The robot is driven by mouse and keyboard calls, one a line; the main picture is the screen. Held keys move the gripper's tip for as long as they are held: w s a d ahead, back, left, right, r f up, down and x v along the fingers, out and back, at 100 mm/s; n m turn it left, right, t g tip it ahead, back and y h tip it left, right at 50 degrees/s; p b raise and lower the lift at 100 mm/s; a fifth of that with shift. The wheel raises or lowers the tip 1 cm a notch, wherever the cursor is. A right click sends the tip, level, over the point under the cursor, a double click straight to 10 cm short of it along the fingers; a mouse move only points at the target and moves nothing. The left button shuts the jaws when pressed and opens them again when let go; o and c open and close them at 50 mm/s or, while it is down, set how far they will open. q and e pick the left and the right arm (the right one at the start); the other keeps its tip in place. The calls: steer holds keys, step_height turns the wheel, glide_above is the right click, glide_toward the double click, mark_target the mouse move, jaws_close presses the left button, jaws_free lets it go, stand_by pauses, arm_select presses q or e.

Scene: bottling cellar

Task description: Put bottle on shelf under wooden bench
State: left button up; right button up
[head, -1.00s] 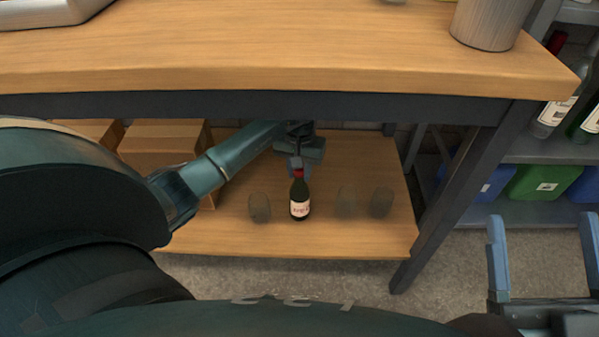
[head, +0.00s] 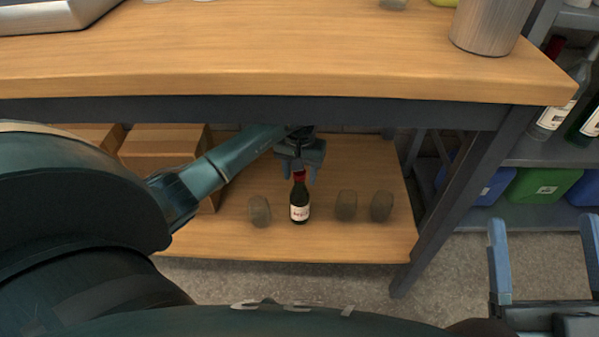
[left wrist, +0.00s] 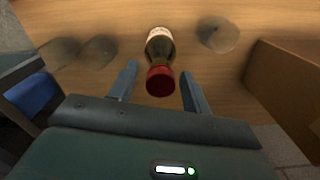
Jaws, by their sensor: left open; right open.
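A dark bottle (head: 299,203) with a red cap and a white label stands upright on the wooden shelf (head: 230,243) under the wooden bench (head: 300,60). My left gripper (head: 299,176) is open at the bottle's top, reaching in under the bench. In the left wrist view the bottle (left wrist: 160,46) has its red cap near and between the parted fingers (left wrist: 158,84), with a gap on each side. My right gripper (head: 541,262) is open and empty over the floor at the lower right.
Several grey rounded objects stand on the shelf: one (head: 259,211) left of the bottle, two (head: 346,205) (head: 381,206) right of it. Cardboard boxes (head: 160,150) fill the shelf's left. A bench leg (head: 455,190) borders the right. A rack with bottles and bins (head: 543,186) stands beyond.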

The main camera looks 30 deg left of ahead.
arm_select(q)
step_height(320, 180, up, 7)
steer(key=shift+r+p, duration=0.1)
steer(key=shift+p, duration=1.15)
arm_select(e)
steer(key=f+m+h, duration=0.1)
steer(key=s+f+m+g+h, duration=0.1)
steer(key=f, duration=0.2)
steer(key=shift+s+a+m+g+h, duration=0.15)
steer(key=shift+a+m+g+h, duration=0.15)
steer(key=shift+m+h, duration=0.1)
steer(key=shift+d, duration=0.1)
